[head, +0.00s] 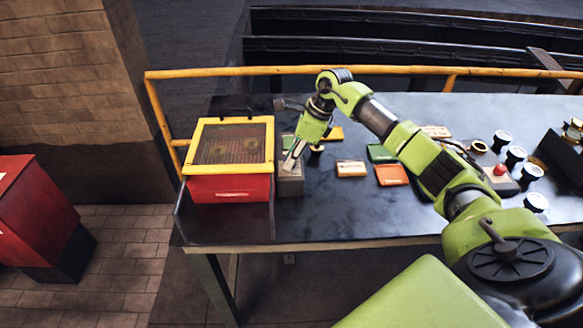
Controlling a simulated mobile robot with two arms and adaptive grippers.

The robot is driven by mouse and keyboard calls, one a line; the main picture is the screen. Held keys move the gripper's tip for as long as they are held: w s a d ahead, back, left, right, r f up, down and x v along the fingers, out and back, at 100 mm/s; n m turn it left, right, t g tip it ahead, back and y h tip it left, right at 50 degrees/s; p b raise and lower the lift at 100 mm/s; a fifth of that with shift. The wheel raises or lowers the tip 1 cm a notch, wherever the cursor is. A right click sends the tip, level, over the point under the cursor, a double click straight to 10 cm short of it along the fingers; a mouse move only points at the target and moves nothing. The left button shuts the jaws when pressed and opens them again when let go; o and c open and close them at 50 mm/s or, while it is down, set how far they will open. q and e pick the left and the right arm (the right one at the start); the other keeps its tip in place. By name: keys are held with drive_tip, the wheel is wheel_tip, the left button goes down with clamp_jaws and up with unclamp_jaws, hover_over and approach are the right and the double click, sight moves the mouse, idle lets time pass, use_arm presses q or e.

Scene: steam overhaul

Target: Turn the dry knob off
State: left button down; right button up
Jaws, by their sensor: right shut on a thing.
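A red box with a yellow frame and a dark mesh top (232,186) stands at the left end of the dark table. A small grey control box (290,186) stands against its right side. My right gripper (293,160) reaches down from the green arm onto the top of the grey box. Its fingers are shut on the dry knob there. The knob itself is hidden by the fingers, so its setting cannot be read. My left gripper is not in view.
Small orange, green and cream blocks (391,175) lie on the table (330,220) right of the gripper. Several dark-and-white cups (515,156) and a red button (501,169) are further right. A yellow rail (240,71) runs behind. The table's front strip is clear.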

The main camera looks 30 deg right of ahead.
drive_tip(key=n+b, duration=0.2)
drive_tip(key=n, duration=0.1)
drive_tip(key=shift+w+d+f+g+y, duration=0.1)
drive_tip(key=shift+w+f+g+y, duration=0.05)
drive_tip(key=shift+g+y, duration=0.2)
drive_tip(key=n+g+b, duration=0.1)
drive_tip(key=n+b, duration=0.1)
drive_tip(key=shift+n, duration=0.3)
drive_tip(key=n+g+b, duration=0.1)
drive_tip(key=n, duration=0.1)
drive_tip(key=shift+w+n+y, duration=0.1)
drive_tip(key=shift+n+y, duration=0.15)
drive_tip(key=shift+n, duration=0.05)
drive_tip(key=shift+n+g+b, duration=0.7)
drive_tip(key=shift+n+g, duration=0.05)
drive_tip(key=shift+n, duration=0.85)
drive_tip(key=o, duration=1.1)
drive_tip(key=shift+r, duration=0.2)
